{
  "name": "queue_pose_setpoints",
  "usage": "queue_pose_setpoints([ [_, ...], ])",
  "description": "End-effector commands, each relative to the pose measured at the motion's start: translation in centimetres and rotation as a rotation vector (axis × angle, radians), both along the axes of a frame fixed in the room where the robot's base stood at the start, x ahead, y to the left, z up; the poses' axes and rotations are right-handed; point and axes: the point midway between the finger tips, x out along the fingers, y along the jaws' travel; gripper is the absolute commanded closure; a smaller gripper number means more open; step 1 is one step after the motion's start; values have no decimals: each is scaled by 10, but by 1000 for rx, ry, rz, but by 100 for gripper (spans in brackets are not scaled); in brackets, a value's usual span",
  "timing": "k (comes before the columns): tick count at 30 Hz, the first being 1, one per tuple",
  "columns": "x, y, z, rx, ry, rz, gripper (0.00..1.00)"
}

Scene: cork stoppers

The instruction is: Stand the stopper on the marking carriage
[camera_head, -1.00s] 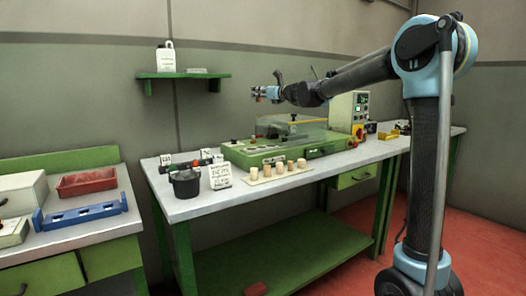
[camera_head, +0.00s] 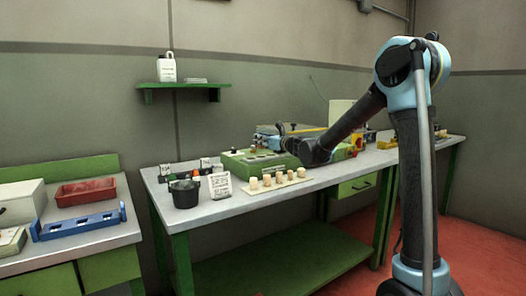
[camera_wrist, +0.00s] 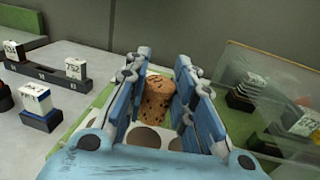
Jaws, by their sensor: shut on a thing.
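A speckled brown cork stopper (camera_wrist: 158,100) stands roughly upright between the blue fingers of my gripper (camera_wrist: 168,98) in the wrist view. The fingers are shut on it. I cannot tell whether the stopper's lower end touches the plate. In the head view my gripper (camera_head: 270,131) is over the green machine (camera_head: 238,162), and the stopper there is too small or hidden to make out.
A clear cover (camera_wrist: 275,85) rises close on the right of my gripper. Numbered tags on a dark rack (camera_wrist: 45,75) stand to the left. Several pale stoppers (camera_head: 266,180) stand on a board (camera_head: 290,185) in front of the machine, near a black pot (camera_head: 185,194) and a written card (camera_head: 220,186).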

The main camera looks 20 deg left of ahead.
Motion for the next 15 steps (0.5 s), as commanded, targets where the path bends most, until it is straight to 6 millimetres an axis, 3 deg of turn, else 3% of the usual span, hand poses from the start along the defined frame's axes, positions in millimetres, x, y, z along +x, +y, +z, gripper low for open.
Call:
queue_pose_setpoints([
  [9, 0, 0, -36, 0, 0, 0, 85],
  [15, 0, 0, -40, 0, 0, 0, 85],
])
